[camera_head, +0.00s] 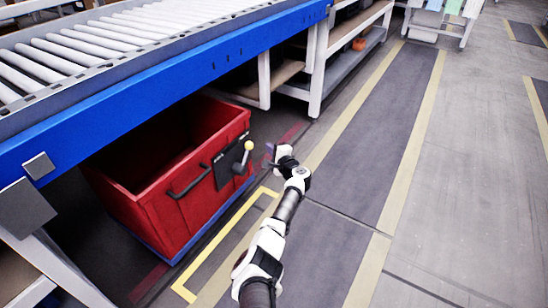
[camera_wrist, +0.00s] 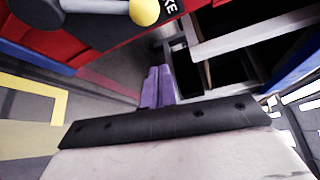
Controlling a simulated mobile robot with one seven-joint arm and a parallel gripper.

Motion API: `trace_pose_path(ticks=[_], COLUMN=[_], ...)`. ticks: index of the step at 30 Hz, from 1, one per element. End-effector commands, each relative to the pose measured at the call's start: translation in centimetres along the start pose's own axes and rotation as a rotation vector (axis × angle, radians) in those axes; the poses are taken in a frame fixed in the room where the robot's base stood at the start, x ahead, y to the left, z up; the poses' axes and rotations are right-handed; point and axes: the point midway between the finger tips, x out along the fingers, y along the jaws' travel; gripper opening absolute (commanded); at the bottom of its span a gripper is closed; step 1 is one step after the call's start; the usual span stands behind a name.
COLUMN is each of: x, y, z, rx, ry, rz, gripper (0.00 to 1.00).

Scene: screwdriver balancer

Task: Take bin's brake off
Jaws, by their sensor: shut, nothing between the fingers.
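The red bin (camera_head: 190,195) stands on the floor under the blue conveyor. On its near side is a dark brake plate (camera_head: 226,166) with a lever ending in a yellow knob (camera_head: 249,145); the lever tilts up and to the right. In the wrist view the knob (camera_wrist: 145,12) is at the top edge, beside lettering that ends in "KE". My gripper (camera_head: 269,150) is just right of the knob and apart from it. Its purple fingers (camera_wrist: 157,86) are closed together and empty.
A black handle (camera_head: 188,182) sticks out from the bin left of the plate. The blue conveyor (camera_head: 170,90) with rollers overhangs the bin. A white-legged shelf (camera_head: 316,75) stands beyond. The floor (camera_head: 455,190) to the right is clear, with yellow lines.

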Motion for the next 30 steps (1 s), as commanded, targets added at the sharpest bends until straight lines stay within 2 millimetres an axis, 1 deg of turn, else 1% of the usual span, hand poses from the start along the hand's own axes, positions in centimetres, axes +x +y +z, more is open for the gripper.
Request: trace_pose_path(ticks=[1, 3, 11, 14, 23, 30], x=[0.9, 1.9, 4.5, 4.4, 3.5, 3.1], y=[0.4, 0.3, 0.3, -0.1, 0.1, 0.1], z=[-0.1, -0.1, -0.1, 0.8, 3.0, 3.8], rx=[0.002, 0.0, 0.0, -0.003, -0.002, -0.002], ry=[-0.001, -0.001, 0.0, 0.0, -0.001, 0.001], rz=[-0.002, -0.002, -0.001, 0.002, 0.002, 0.002], gripper=[0.0, 0.0, 0.0, 0.0, 0.0, 0.0])
